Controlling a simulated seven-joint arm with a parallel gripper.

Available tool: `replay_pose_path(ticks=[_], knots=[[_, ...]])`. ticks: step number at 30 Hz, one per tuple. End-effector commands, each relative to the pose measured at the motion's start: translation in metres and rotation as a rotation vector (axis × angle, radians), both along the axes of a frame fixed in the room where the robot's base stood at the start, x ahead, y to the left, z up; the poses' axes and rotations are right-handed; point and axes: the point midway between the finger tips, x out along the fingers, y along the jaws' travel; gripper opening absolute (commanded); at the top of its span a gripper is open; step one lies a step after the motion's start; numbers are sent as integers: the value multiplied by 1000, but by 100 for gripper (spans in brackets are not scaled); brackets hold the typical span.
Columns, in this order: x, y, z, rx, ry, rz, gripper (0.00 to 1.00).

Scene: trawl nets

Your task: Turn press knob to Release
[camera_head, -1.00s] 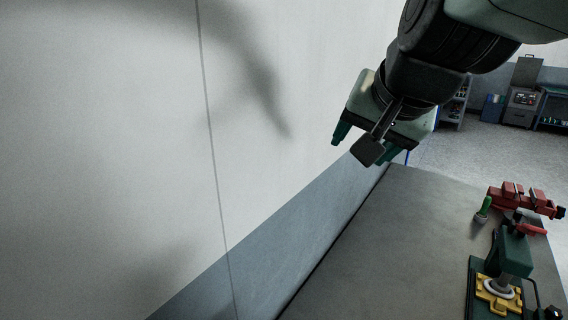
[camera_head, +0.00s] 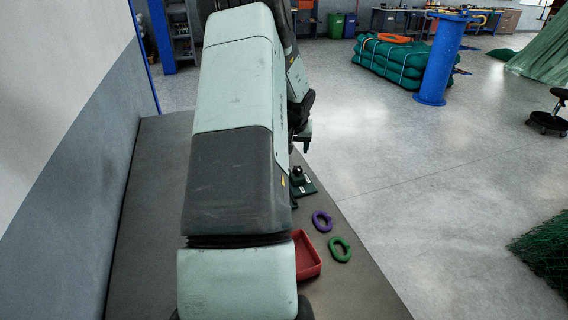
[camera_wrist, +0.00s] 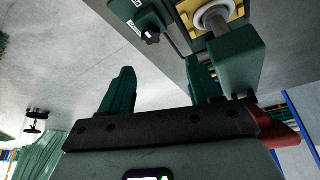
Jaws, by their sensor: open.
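The press shows in the wrist view with a green body (camera_wrist: 238,62) and a yellow plate (camera_wrist: 186,14) around a pale ring. Beside it, a green box carries a small black knob (camera_wrist: 150,36) and white labels too small to read. The box and knob also show in the head view (camera_head: 297,174), just right of my arm. My gripper (camera_wrist: 159,68) is open and empty, its fingers apart. In the wrist picture the knob lies above the gap between the fingertips, not touched by them. My arm hides most of the press in the head view.
A red tray (camera_head: 306,257), a purple ring (camera_head: 322,221) and a green ring (camera_head: 340,249) lie on the grey bench (camera_head: 152,190) nearer the camera. A wall runs along the bench's left side. A red part (camera_wrist: 278,130) shows beside my gripper. Open floor lies right.

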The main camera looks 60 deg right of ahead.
Motion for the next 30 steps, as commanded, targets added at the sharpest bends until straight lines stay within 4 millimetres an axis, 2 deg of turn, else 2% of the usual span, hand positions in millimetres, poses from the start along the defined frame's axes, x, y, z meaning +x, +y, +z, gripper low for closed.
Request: replay_pose_path(ticks=[1, 4, 8, 18, 24, 30], knots=[[-7, -4, -8, 3, 6, -6, 63], [-12, -9, -17, 3, 11, -12, 63], [-10, -14, -32, 4, 11, -12, 63], [0, -35, -90, 5, 11, -12, 63], [3, -43, -108, 4, 11, -11, 63], [4, -45, -112, 2, 10, -12, 63]])
